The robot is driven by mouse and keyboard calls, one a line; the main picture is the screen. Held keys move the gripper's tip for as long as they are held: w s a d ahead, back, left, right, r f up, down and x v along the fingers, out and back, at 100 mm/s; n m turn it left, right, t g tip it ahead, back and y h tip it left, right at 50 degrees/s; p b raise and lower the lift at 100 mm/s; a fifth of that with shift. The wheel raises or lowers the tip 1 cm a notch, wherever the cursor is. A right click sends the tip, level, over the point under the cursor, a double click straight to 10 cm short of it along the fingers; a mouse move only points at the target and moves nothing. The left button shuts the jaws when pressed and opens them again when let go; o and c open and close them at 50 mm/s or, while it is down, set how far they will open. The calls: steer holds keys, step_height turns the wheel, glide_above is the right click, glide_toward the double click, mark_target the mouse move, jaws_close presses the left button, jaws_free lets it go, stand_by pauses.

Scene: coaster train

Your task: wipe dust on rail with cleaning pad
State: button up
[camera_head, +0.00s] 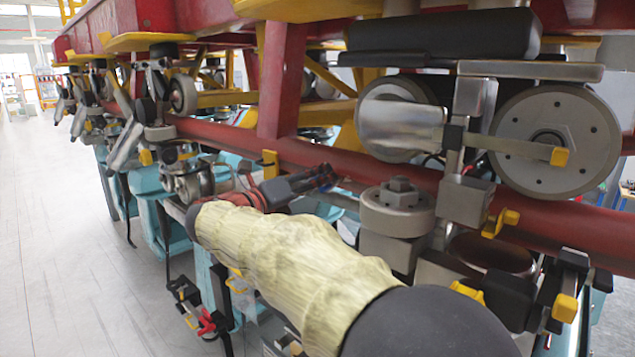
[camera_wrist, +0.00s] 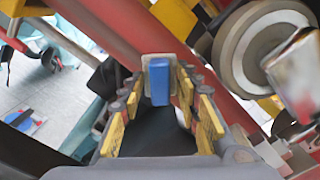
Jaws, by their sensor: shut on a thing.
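The red rail (camera_head: 225,137) runs across the head view from upper left to lower right, under the train. It also shows as a red diagonal tube in the wrist view (camera_wrist: 112,32). My gripper (camera_head: 322,178) is beside the rail, close to it, below the red frame post. In the wrist view its yellow-padded fingers (camera_wrist: 160,103) are shut on the cleaning pad (camera_wrist: 157,82), a blue block with a pale backing. The pad is in front of the rail. I cannot tell whether it touches. The pad is not clear in the head view, and no dust can be made out.
Grey wheels (camera_head: 556,140) and a round metal roller (camera_head: 396,207) of the train crowd the rail on the right. Another wheel assembly (camera_head: 185,165) is at the left. Teal supports (camera_head: 165,240) stand below. Open grey floor (camera_head: 55,220) lies at the left.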

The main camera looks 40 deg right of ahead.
mark_target(355, 181)
steer(key=shift+d, duration=1)
stand_by(0.3)
steer(key=shift+s, duration=1.65)
steer(key=shift+s+d, duration=0.15)
steer(key=shift+s, duration=0.65)
steer(key=shift+s+d, duration=0.15)
steer(key=shift+s, duration=0.65)
steer(key=shift+w, duration=0.25)
steer(key=shift+w+a, duration=0.15)
steer(key=shift+w, duration=1.4)
steer(key=shift+w+a, duration=0.15)
steer(key=shift+w, duration=1.4)
